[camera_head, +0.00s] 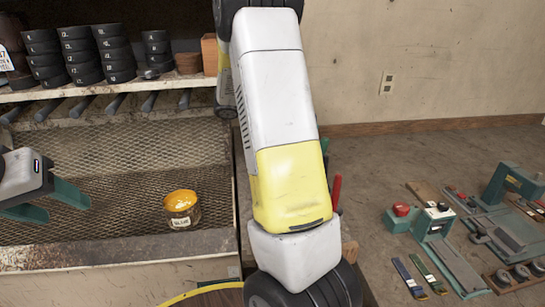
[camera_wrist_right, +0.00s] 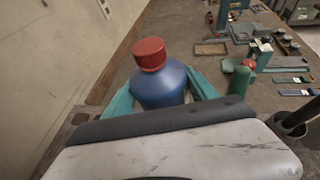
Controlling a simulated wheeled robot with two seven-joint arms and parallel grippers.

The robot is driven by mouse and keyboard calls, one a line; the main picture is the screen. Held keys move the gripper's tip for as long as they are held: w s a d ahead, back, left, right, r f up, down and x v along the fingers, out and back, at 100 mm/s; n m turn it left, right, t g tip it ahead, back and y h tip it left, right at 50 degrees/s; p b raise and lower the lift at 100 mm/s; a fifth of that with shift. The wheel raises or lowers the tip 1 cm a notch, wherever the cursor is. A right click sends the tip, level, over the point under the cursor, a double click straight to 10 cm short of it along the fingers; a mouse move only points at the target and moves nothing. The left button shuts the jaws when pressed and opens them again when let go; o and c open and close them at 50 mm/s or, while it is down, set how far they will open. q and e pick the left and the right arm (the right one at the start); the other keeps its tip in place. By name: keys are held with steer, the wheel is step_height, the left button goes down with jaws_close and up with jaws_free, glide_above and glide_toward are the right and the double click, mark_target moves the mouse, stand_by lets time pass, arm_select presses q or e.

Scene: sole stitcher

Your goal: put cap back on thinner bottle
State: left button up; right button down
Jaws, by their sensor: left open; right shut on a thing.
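A blue bottle (camera_wrist_right: 160,86) stands between the teal fingers of my right gripper (camera_wrist_right: 161,96) in the right wrist view. The gripper is shut on its body. A red cap (camera_wrist_right: 149,54) sits on top of the bottle; whether it is screwed tight cannot be told. The lower part of the bottle is hidden behind the gripper. In the head view the bottle and my right gripper's fingers do not show. My left gripper (camera_head: 47,205) is open and empty at the left, over the mesh shelf, left of an orange-filled tin.
The orange-filled tin (camera_head: 182,209) stands on the mesh shelf (camera_head: 120,150). Black rolls (camera_head: 110,55) are stacked on the shelf above. At the right, a bench carries a green press (camera_head: 510,185), a red-buttoned box (camera_head: 402,211) and flat tools. Bare surface lies between wall and tools.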

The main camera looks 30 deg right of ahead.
steer(key=shift+f, duration=0.1)
step_height(320, 180, down, 6)
steer(key=shift+f, duration=0.1)
stand_by(0.3)
steer(key=shift+f, duration=1.8)
steer(key=shift+f, duration=0.1)
steer(key=c, duration=0.6)
jaws_free()
steer(key=shift+o, duration=0.2)
